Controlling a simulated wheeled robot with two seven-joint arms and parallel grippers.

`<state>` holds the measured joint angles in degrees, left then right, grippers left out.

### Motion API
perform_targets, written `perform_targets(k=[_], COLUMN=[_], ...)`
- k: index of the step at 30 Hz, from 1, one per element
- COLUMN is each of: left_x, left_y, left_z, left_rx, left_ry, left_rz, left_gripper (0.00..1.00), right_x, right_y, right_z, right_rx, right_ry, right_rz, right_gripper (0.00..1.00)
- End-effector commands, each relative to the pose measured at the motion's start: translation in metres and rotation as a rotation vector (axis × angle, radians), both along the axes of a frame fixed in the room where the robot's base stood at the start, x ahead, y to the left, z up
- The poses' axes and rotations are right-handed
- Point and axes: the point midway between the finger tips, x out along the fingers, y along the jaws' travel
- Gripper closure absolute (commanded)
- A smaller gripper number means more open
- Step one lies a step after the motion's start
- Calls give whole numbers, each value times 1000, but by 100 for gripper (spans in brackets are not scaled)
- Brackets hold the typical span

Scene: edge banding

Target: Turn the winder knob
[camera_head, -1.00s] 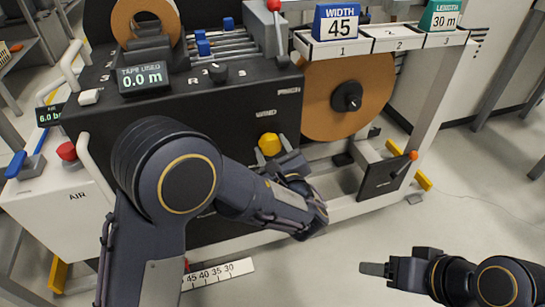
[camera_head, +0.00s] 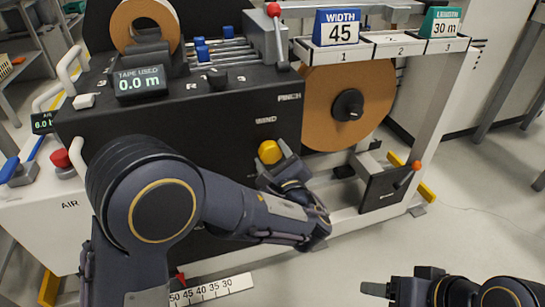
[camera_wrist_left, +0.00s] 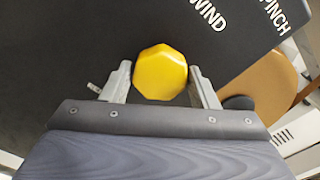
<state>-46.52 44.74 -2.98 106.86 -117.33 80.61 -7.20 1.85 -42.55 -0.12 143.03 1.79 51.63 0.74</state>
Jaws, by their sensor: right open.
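The yellow winder knob (camera_head: 269,152) sits on the black front panel below the WIND label. In the left wrist view the knob (camera_wrist_left: 160,72) is many-sided and lies between the fingers of my left gripper (camera_wrist_left: 164,84). The fingers are open, one on each side, with narrow gaps to the knob. In the head view my left gripper (camera_head: 276,164) is just below and to the right of the knob. My right gripper (camera_head: 377,289) is open and empty over the floor at the lower right, far from the knob.
A brown tape roll (camera_head: 325,112) on a black hub stands right of the panel. A lever with an orange tip (camera_head: 416,165) is at the lower right. A red-topped lever (camera_head: 275,12) rises behind the panel. The floor between my grippers is clear.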

Motion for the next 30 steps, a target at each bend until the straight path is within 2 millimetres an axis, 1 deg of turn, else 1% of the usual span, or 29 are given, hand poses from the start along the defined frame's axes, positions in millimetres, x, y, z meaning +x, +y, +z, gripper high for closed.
perform_targets(k=[1,3,4,11,14,17,24,27,30], left_x=[0,0,0,0,-4,-16,-55,-66,-73], left_y=[0,0,0,0,-2,-6,-19,-22,-24], left_z=[0,0,0,0,1,2,2,1,1], left_rx=[1,1,1,1,2,3,3,3,2], left_ry=[1,0,0,-1,-1,1,-1,1,-1], left_rz=[-1,0,0,0,-2,-4,-4,-3,-2], left_gripper=[39,30,28,28,28,28,28,28,28], right_x=[0,0,0,0,0,0,0,0,0], right_y=[0,0,0,0,0,0,0,0,0], right_z=[0,0,0,0,2,7,19,21,22], right_rx=[0,0,0,0,0,0,0,0,0], right_ry=[0,0,0,0,0,0,0,0,0], right_rz=[0,0,0,0,0,0,0,0,0], right_gripper=[34,34,34,34,34,34,34,34,34])
